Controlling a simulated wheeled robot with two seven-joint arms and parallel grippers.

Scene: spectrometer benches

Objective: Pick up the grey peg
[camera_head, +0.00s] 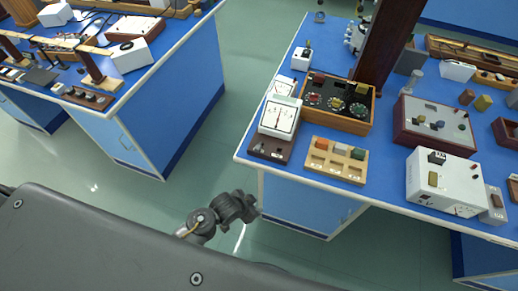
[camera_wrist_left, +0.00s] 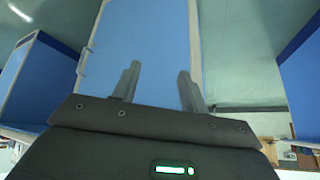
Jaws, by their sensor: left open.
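A light wooden tray (camera_head: 318,171) with square recesses sits at the front edge of the right bench. Small pegs stand along its back row: an orange peg (camera_head: 321,144) at the left and a dull grey-green peg (camera_head: 357,153) at the right.
The right bench (camera_head: 258,133) holds a white meter (camera_head: 279,119), a dial box (camera_head: 337,104) and a white instrument box (camera_head: 437,183) around the tray. A dark column (camera_head: 387,45) rises behind. Green floor separates it from the left bench (camera_head: 166,62).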

